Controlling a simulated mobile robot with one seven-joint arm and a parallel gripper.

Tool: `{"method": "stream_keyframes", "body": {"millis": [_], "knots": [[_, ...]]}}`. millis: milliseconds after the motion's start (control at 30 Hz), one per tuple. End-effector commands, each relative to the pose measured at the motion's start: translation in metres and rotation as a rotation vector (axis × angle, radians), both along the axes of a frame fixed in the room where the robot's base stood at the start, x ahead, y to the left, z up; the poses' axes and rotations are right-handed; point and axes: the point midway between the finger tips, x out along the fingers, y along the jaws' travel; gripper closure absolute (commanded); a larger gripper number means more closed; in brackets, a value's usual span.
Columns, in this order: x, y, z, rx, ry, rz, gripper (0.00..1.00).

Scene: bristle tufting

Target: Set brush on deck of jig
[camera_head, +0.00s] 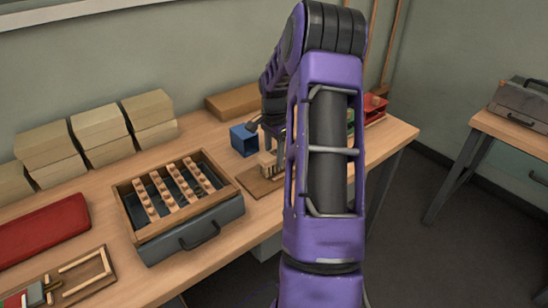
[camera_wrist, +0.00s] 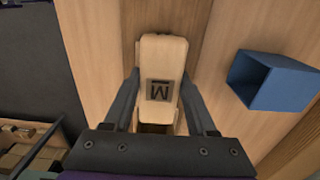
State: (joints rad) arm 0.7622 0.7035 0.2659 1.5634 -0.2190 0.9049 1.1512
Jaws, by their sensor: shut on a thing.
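The brush (camera_wrist: 163,60) is a pale wooden block with a dark M-like mark on its top, seen in the wrist view. My gripper (camera_wrist: 160,76) is shut on it, with one dark finger along each side. In the head view the brush (camera_head: 267,160) shows small below my gripper (camera_head: 272,143), partly hidden by my arm. It is over a flat brown wooden board (camera_head: 257,187), which looks like the jig. A browner wood strip (camera_wrist: 195,18) shows beneath the brush in the wrist view. I cannot tell whether the brush touches the board.
An open blue box (camera_head: 243,141) stands close beside the board. A wooden-framed tray (camera_head: 128,203) with several studded strips sits to the left. Pale stacked blocks (camera_head: 103,123) line the wall, and a red item (camera_head: 374,107) stands behind my arm. The table's front edge is near the board.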

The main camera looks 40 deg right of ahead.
Motion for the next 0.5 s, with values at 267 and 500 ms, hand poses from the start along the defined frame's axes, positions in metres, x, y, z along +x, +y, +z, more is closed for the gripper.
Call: {"method": "stream_keyframes", "body": {"millis": [267, 500], "knots": [[0.0007, 0.0003, -0.0061, 0.0, -0.002, 0.001, 0.95], [0.0004, 0.0001, -0.0094, 0.0, -0.001, 0.001, 0.27]]}}
